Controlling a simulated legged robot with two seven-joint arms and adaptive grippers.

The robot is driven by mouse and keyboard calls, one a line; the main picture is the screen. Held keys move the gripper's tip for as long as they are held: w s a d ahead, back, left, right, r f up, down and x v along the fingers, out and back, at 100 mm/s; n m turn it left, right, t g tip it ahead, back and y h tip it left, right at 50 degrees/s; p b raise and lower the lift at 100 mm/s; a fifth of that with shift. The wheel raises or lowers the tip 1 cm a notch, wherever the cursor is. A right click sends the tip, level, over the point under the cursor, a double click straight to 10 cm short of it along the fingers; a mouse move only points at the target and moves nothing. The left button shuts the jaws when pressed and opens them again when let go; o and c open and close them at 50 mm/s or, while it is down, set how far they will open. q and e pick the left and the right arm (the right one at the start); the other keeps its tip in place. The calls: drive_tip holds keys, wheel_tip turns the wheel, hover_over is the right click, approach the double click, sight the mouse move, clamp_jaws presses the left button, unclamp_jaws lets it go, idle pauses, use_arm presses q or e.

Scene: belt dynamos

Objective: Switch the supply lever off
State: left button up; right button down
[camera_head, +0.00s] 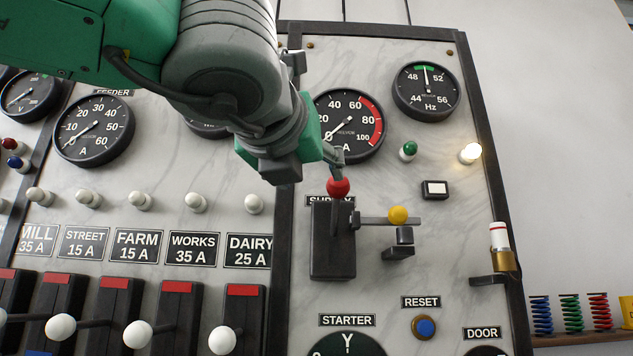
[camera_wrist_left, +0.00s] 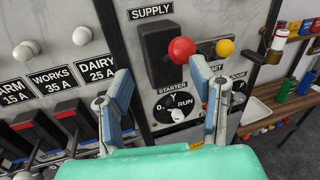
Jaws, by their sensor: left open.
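The supply lever has a red ball (camera_head: 338,187) at the upper end of its arm, in front of the black supply box (camera_head: 333,250). The lever stands up in the head view. In the left wrist view the red ball (camera_wrist_left: 181,50) shows between the box (camera_wrist_left: 158,55) and the right finger. My left gripper (camera_head: 328,155) is open and empty, just above the ball in the head view. Both of its fingers (camera_wrist_left: 160,78) show apart in the wrist view. I cannot tell whether a finger touches the ball. My right gripper is not in view.
A yellow knob (camera_head: 398,215) on a horizontal bar sits right of the supply box. A row of levers with white balls (camera_head: 137,334) lies lower left. The starter dial (camera_head: 346,343) and blue reset button (camera_head: 425,327) are below. A red-and-white bottle (camera_head: 499,236) stands at the panel's right edge.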

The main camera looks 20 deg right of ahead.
sight(328, 185)
use_arm(q)
drive_tip(key=w+d, duration=0.1)
drive_tip(key=d, duration=0.1)
drive_tip(key=w+d, duration=0.1)
drive_tip(key=d, duration=0.2)
drive_tip(key=w+d, duration=0.1)
drive_tip(key=d, duration=0.1)
drive_tip(key=shift+w+d+f+p, duration=0.15)
drive_tip(key=shift+w+d+p, duration=0.05)
drive_tip(key=shift+w+p, duration=0.2)
drive_tip(key=a, duration=0.3)
drive_tip(key=shift+w+a, duration=0.1)
drive_tip(key=c, duration=0.5)
drive_tip(key=shift+d, duration=0.25)
clamp_jaws()
drive_tip(key=shift+s+d, duration=0.25)
drive_tip(key=shift+d, duration=0.3)
drive_tip(key=shift+w+a, duration=0.2)
drive_tip(key=shift+f, duration=0.1)
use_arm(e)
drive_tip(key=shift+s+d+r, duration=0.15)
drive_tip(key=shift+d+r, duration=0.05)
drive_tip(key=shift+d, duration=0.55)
